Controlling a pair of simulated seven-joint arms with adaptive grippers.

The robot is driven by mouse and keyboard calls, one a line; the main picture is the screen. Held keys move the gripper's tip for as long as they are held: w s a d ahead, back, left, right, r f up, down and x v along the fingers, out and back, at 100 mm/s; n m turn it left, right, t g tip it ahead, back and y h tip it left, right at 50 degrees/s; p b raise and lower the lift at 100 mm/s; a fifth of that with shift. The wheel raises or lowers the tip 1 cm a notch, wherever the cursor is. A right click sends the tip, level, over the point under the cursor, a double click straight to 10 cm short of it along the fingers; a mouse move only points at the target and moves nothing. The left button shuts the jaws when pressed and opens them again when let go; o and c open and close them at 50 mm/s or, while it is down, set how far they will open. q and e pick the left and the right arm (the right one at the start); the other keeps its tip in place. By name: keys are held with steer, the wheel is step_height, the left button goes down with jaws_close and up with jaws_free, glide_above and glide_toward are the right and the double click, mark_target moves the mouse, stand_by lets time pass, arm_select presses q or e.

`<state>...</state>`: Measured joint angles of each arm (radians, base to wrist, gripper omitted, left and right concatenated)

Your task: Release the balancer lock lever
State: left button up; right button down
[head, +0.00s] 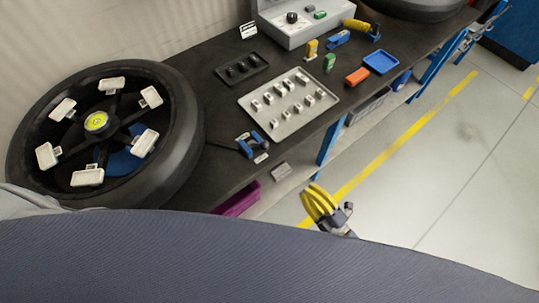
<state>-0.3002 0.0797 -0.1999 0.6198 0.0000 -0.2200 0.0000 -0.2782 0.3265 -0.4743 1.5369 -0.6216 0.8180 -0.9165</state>
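A black spoked wheel (185,135) lies flat at the left end of the dark bench. A yellow-green round level (96,122) sits at its hub, and blue balancer parts (122,162) show between the spokes. A small blue and black piece (250,144) with a pale tag stands right of the tyre. It may be the lock lever, but I cannot tell its position. My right gripper (325,207), grey with yellow bands beside it, is low in the middle, in front of the bench edge and apart from the blue piece. Its fingers are unclear. My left gripper is not in view.
Several white blocks (87,177) sit around the wheel. A grey tray (284,122) of small metal pieces, a dark tray (242,69), a grey control box (301,27) and a blue tray (380,62) stand further along the bench. The floor (440,150) at right is open.

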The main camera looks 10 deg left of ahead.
steer(key=s+a+r+n+g+y, duration=0.1)
steer(key=s+a+r+n+y, duration=0.1)
steer(key=s+r+n+y, duration=0.2)
step_height(320, 180, up, 6)
steer(key=n+y, duration=0.1)
steer(key=n, duration=0.2)
steer(key=shift+s+a+n+g+y, duration=0.15)
steer(key=shift+n+g+y, duration=0.15)
steer(key=shift+g, duration=0.1)
steer(key=x, duration=1.4)
steer(key=shift+a+r, duration=0.1)
steer(key=shift+r, duration=0.2)
